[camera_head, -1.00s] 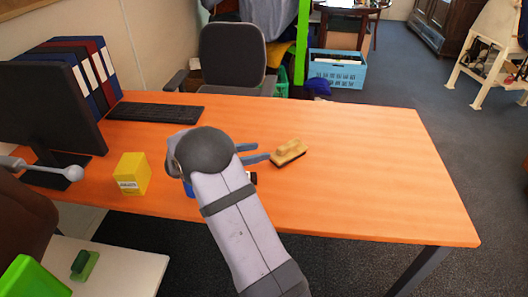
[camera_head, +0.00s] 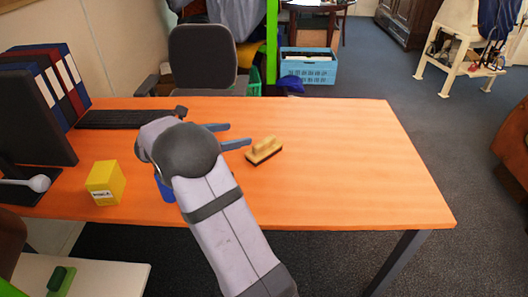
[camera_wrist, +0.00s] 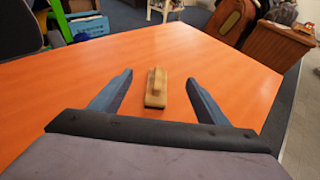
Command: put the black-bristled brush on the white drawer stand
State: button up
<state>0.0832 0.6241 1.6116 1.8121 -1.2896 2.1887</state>
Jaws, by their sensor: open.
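The brush (camera_head: 264,150) is a pale wooden block with a raised grip and a dark underside, lying on the orange desk. It also shows in the wrist view (camera_wrist: 156,88), between my open fingers in the picture and beyond the palm. My gripper (camera_head: 236,135) is open and empty, with its blue-grey fingers pointing right, just up and left of the brush in the head view. I cannot tell its exact height above the desk. A white top (camera_head: 115,278) at the lower left may be the drawer stand; no drawers show and most of it is cut off.
A yellow box (camera_head: 106,184), a keyboard (camera_head: 125,119), a monitor (camera_head: 35,110) and binders (camera_head: 60,80) occupy the desk's left side. A blue item (camera_head: 164,190) is partly behind my arm. Green objects (camera_head: 60,281) sit on the white top. The desk's right side is clear.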

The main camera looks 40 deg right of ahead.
jog(key=r+b+x, duration=0.1)
jog(key=b+x, duration=0.3)
jog(key=x, duration=0.3)
jog(key=p, duration=0.1)
send_near(264, 148)
jog(key=shift+y, duration=0.3)
jog(key=d, duration=0.1)
jog(key=w+d+f, duration=0.2)
jog(key=d, duration=0.1)
jog(key=shift+f, duration=0.25)
jog(key=shift+s+p+x, duration=0.2)
jog(key=shift+p+x, duration=0.25)
jog(key=shift+x, duration=1.4)
jog(key=shift+s+p+x, duration=0.15)
jog(key=shift+p+x, duration=0.25)
jog(key=shift+x, duration=1.5)
jog(key=c, duration=1.3)
jog(key=shift+r, duration=0.2)
notch_tip(264, 148, up, 10)
jog(key=shift+f, duration=0.1)
